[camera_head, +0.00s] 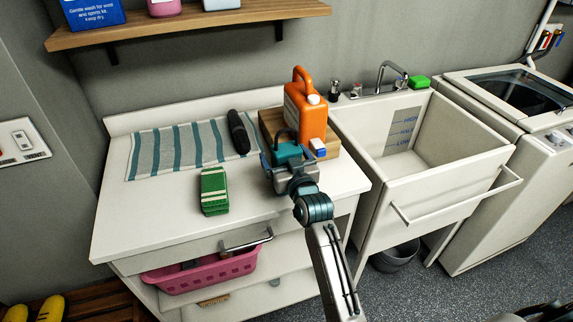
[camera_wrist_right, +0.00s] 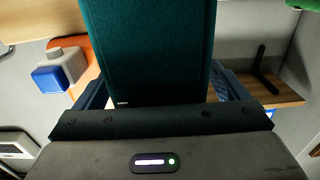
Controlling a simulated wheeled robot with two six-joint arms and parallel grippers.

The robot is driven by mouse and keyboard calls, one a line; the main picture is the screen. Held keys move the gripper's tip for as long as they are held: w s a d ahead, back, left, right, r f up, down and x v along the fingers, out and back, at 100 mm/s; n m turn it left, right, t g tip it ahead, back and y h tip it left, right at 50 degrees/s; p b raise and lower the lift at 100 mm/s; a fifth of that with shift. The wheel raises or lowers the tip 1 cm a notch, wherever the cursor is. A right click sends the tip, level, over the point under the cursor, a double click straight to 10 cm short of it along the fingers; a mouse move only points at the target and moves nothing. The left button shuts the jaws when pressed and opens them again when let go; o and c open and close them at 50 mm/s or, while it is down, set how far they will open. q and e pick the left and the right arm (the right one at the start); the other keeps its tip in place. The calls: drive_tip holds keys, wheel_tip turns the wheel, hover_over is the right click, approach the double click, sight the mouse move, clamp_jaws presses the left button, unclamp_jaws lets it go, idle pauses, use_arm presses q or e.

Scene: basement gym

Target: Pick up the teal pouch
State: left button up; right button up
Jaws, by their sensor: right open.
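The teal pouch (camera_head: 287,151) stands on the right part of the white counter, in front of the orange jug, with a dark loop at its top. In the right wrist view the pouch (camera_wrist_right: 150,50) fills the space between the fingers. My right gripper (camera_head: 286,162) is open, with one finger on each side of the pouch. Whether the fingers touch it I cannot tell. The gripper body hides the lower part of the pouch in the head view. My left gripper is not in view.
An orange jug (camera_head: 306,112) and a small blue-and-white item (camera_head: 318,147) stand close behind the pouch. A green striped block (camera_head: 214,191), a striped towel (camera_head: 178,149) and a dark roll (camera_head: 239,132) lie to the left. A sink (camera_head: 436,177) is at right.

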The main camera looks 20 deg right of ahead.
drive_tip(key=shift+w, duration=0.3)
drive_tip(key=shift+s, duration=0.1)
drive_tip(key=c, duration=1.2)
drive_tip(key=shift+o, duration=0.2)
drive_tip(key=shift+r, duration=0.15)
